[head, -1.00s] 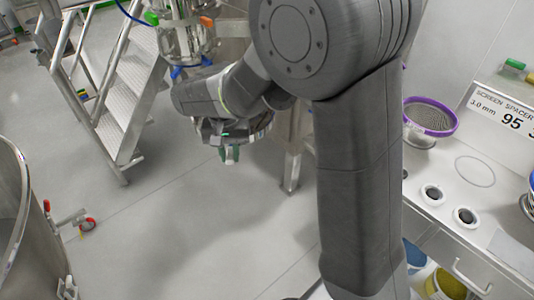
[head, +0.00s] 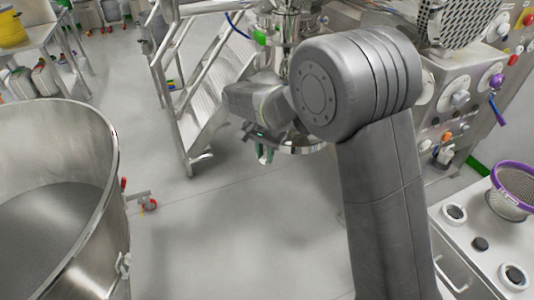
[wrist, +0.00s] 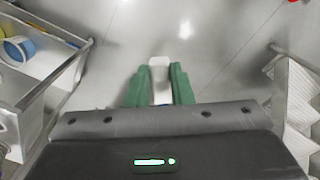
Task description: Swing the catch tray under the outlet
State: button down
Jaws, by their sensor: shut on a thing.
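In the head view, my gripper (head: 264,153) hangs fingers-down beside the lower end of the metal outlet assembly. A shiny round metal rim, which looks like the catch tray (head: 308,148), shows partly behind my arm. Its far side is hidden. A vertical steel body with clamps (head: 290,28), likely the outlet, stands above and behind my arm, and its lower end is hidden. In the wrist view, the green fingers (wrist: 159,72) are closed around a small pale bar, likely the tray's handle (wrist: 158,62). I cannot see how the bar joins the tray.
Metal steps (head: 200,80) stand left of my gripper. A large steel bin (head: 105,190) fills the left, with a red-wheeled caster (head: 150,205) beside it. A bench with a purple-rimmed sieve (head: 510,190) is at right. The floor (head: 215,240) between is clear.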

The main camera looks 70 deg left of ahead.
jog(key=c, duration=1.3)
grip_release()
jog(key=shift+w, duration=0.1)
jog(key=shift+r, duration=0.15)
notch_tip(320, 180, up, 14)
jog(key=shift+f+b, duration=0.25)
jog(key=shift+b, duration=0.55)
notch_tip(320, 180, down, 14)
jog(key=shift+r+p, duration=0.2)
jog(key=shift+p, duration=0.65)
jog(key=shift+f, duration=0.15)
jog(key=shift+d, duration=0.2)
